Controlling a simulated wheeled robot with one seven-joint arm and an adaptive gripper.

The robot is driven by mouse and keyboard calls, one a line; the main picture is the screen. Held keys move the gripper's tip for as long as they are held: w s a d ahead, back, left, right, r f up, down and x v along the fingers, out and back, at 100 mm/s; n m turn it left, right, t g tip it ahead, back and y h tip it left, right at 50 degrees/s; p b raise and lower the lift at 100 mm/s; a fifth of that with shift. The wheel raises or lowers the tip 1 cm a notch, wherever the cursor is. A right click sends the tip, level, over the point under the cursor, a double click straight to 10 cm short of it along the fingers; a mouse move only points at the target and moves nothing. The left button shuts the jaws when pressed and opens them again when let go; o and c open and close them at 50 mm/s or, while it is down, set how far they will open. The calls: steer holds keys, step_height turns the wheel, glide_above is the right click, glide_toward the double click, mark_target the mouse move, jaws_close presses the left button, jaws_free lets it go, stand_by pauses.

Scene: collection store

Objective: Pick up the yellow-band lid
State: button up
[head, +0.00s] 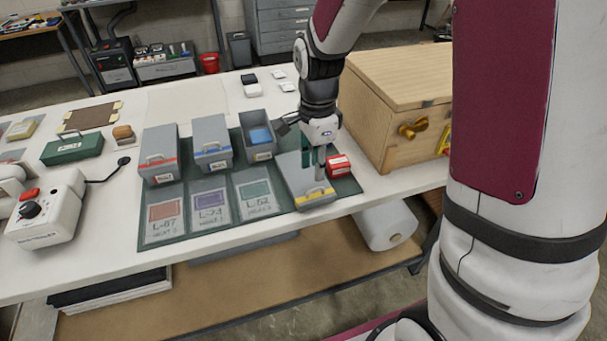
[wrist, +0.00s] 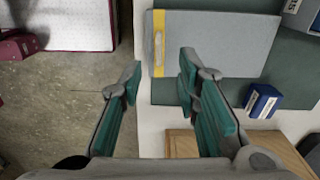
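The yellow-band lid (head: 300,178) is a flat grey panel with a yellow band and a small handle at its near end. It lies at the right end of the green mat. In the wrist view the lid (wrist: 220,45) shows with its yellow band at the left. My gripper (head: 319,165) is above the lid near the banded end, partly covering it in the head view. In the wrist view my gripper (wrist: 160,72) has its fingers wide apart with nothing between them. The handle is just ahead of the gap between the fingertips.
A red box (head: 339,166) sits right of the lid; a blue box (wrist: 263,102) shows in the wrist view. A wooden chest (head: 400,95) stands further right. Grey bins with red (head: 159,155) and blue (head: 212,143) bands and an open bin (head: 257,148) stand left.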

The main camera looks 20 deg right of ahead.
mark_target(316, 189)
steer(key=shift+d+f+p, duration=0.2)
steer(key=shift+f+p, duration=0.15)
steer(key=shift+f, duration=3.35)
jaws_close()
